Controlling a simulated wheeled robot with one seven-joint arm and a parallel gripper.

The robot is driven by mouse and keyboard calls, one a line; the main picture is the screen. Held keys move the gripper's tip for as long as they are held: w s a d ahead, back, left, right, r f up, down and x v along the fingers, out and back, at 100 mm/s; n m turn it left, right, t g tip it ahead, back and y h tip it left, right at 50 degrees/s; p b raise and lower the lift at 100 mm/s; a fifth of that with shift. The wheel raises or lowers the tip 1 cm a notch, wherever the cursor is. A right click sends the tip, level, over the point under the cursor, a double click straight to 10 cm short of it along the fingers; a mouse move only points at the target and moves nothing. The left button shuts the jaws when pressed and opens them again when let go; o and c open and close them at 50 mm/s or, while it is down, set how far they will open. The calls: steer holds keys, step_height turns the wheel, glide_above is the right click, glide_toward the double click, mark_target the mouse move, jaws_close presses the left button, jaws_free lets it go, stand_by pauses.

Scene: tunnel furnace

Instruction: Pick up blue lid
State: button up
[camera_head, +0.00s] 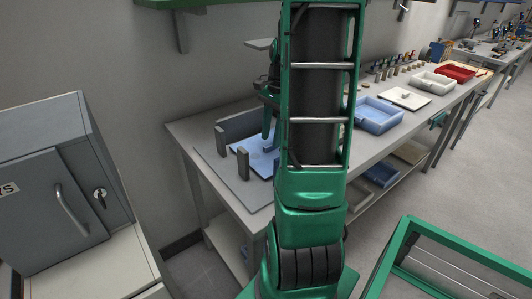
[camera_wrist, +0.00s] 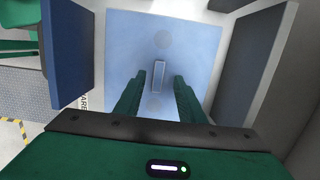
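The blue lid (camera_head: 257,164) lies flat on a grey plate between upright dark blocks at the left end of the workbench. In the wrist view the lid (camera_wrist: 130,40) is a pale blue square with a small upright bar handle (camera_wrist: 158,77) near its middle. My gripper (camera_wrist: 159,79) is open over the lid, its two green fingers pointing down at it, one on each side of the handle in the picture. The fingers appear clear of the handle; their exact height is hard to tell. In the head view my gripper (camera_head: 268,130) is partly hidden by my arm.
Dark upright blocks (camera_head: 238,126) stand close around the lid. A blue tray (camera_head: 379,115), a white lid (camera_head: 404,98), a white tray (camera_head: 433,82) and a red tray (camera_head: 456,72) stand farther along the bench. A grey cabinet (camera_head: 60,190) stands at left.

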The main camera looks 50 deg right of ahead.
steer(key=shift+a+f, duration=0.15)
steer(key=shift+f, duration=0.7)
jaws_close()
steer(key=shift+r, duration=0.1)
